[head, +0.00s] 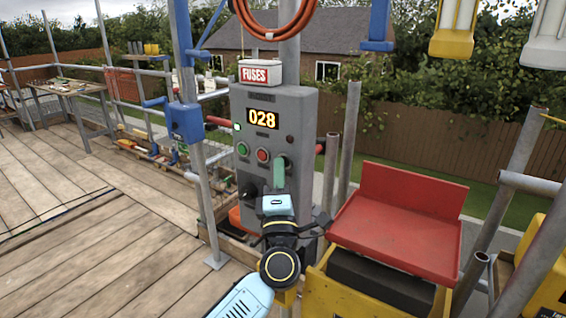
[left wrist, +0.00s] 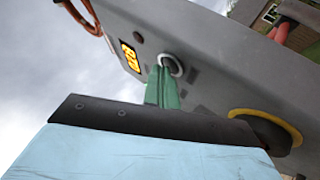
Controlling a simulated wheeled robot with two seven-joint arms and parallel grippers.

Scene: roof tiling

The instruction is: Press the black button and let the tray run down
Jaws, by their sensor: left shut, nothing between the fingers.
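The grey control box (head: 262,170) stands in the middle of the head view, with an orange display (head: 263,118) reading 028. A black button (left wrist: 272,132) in a yellow collar shows at the right of the left wrist view; in the head view I cannot make it out behind my gripper. The red tray (head: 395,232) stands right of the box.
A green button (head: 242,149) and a red button (head: 263,155) sit below the display. A white FUSES box (head: 261,73) tops the control box. Scaffold poles (head: 349,140) stand close on the right. The wooden deck (head: 110,240) at left is mostly clear.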

